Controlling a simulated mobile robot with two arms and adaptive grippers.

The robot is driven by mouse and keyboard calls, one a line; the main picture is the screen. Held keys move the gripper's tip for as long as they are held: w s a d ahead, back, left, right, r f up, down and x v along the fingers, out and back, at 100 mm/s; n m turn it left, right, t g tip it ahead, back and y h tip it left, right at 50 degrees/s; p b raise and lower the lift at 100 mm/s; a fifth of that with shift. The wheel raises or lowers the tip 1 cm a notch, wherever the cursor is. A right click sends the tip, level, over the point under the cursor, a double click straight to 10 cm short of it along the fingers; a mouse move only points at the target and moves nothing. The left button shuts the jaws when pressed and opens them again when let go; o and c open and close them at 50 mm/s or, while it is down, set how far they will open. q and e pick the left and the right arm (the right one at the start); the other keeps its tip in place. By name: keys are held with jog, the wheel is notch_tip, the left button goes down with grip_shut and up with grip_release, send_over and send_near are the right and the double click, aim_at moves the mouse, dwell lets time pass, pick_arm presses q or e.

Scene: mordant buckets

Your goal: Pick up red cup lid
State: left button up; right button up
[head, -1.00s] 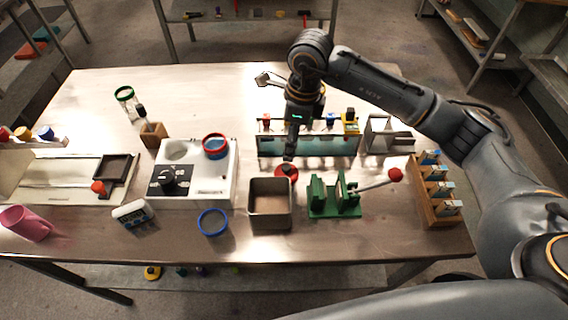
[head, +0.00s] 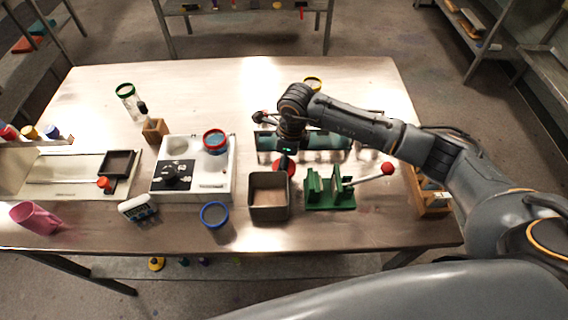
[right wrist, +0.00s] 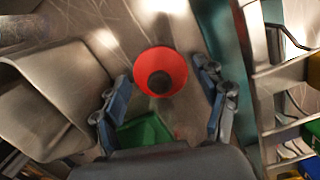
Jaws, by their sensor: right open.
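The red cup lid (head: 291,168) is a round red disc on the table, behind the square metal container. My right gripper (head: 284,163) is right over it in the head view and hides part of it. In the right wrist view the lid (right wrist: 176,67) shows whole, with a dark round knob in its middle. The two blue-grey fingers of my right gripper (right wrist: 165,100) are spread apart, one to each side of the lid's near part, with nothing between them gripped. My left gripper is not in view.
The square metal container (head: 269,213) stands just in front of the lid. A green press (head: 330,195) with a red-knobbed lever is to its right. A long teal-sided rack (head: 330,140) lies behind. A white station (head: 215,183) with a red-rimmed cup (head: 214,141) is on the left.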

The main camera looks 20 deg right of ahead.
jog(key=c, duration=0.8)
jog(key=shift+r, duration=0.1)
